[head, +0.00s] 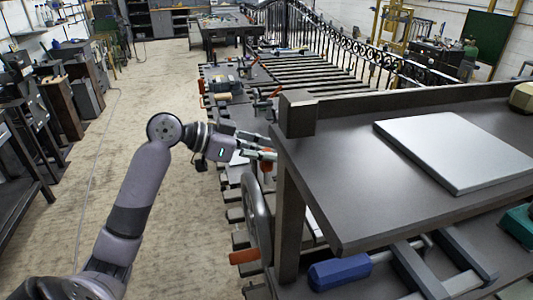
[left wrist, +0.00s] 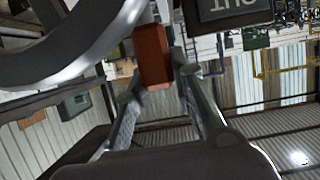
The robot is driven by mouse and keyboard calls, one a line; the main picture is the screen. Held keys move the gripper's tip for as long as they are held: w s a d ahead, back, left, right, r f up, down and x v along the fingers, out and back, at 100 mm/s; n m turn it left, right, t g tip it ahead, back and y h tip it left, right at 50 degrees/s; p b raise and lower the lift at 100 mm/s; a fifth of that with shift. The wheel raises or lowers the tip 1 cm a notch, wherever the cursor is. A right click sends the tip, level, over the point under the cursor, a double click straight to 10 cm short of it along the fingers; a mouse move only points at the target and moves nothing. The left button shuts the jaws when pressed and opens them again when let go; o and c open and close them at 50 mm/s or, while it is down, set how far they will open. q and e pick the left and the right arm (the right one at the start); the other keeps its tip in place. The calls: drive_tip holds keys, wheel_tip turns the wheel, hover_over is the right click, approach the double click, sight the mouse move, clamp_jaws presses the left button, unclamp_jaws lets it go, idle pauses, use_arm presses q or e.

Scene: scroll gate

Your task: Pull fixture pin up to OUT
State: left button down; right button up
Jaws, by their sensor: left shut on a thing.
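My left gripper (head: 268,149) reaches in from the left, beside the near corner post of the dark bench. Its fingers are shut on the orange-red grip of the fixture pin (head: 267,166). In the left wrist view the same orange-red grip (left wrist: 153,58) sits between the fingertips (left wrist: 158,84). A dark plate with light letters, upside down and reading OUT (left wrist: 232,10), shows at the top of that view, close to the grip. The pin's shaft and lower end are hidden. My right gripper is not in view.
A handwheel (head: 258,213) with an orange handle (head: 244,257) stands just below the gripper; its rim (left wrist: 85,45) is near the fingers. The bench shelf (head: 370,190) overhangs at right, bearing a grey plate (head: 455,150).

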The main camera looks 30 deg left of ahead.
use_arm(q)
drive_tip(key=shift+r, duration=0.3)
drive_tip(key=c, duration=1.7)
unclamp_jaws()
drive_tip(key=o, duration=0.3)
drive_tip(key=shift+f, duration=0.1)
drive_tip(key=shift+o, duration=0.2)
drive_tip(key=v, duration=1.2)
